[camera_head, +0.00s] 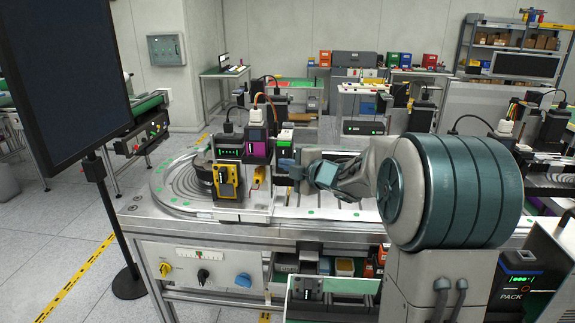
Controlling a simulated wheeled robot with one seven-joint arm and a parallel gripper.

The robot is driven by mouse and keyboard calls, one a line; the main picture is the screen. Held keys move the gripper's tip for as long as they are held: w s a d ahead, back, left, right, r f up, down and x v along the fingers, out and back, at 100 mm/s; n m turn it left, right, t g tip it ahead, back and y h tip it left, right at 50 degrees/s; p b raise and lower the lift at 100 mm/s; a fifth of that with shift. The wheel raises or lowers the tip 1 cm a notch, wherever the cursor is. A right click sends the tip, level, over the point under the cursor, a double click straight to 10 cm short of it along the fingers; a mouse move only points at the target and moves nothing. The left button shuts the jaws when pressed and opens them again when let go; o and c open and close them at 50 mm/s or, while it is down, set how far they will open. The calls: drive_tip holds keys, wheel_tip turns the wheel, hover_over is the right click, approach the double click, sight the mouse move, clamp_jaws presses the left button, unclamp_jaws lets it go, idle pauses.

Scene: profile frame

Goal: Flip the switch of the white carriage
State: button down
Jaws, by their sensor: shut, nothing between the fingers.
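A carriage with a pale white base (243,214) stands on the metal workbench, left of my gripper. It bears a yellow-and-black module (227,181), with black and purple modules behind it. I cannot pick out its switch for certain at this size. My gripper (284,168) is shut and empty. It points left, close to the right side of the modules; I cannot tell whether it touches them. My arm and its large teal joint cover the right part of the bench.
The metal workbench (150,222) has a curved track at its left end. A dark screen (66,70) on a stand fills the left foreground. Knobs, including a blue one (243,280), sit on the bench's front panel. Open floor lies at lower left.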

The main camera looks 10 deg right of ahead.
drive_tip(key=shift+f+b, duration=0.15)
drive_tip(key=shift+b, duration=0.2)
drive_tip(key=s+d+f+b, duration=0.1)
drive_tip(key=s+d+b, duration=0.1)
drive_tip(key=s, duration=0.4)
drive_tip(key=s+d+f+t+b, duration=0.1)
drive_tip(key=s+f+b, duration=0.1)
drive_tip(key=s+b, duration=0.3)
drive_tip(key=shift+s+d+n, duration=0.35)
drive_tip(key=shift+s+n, duration=0.05)
drive_tip(key=shift+s, duration=0.05)
idle(0.5)
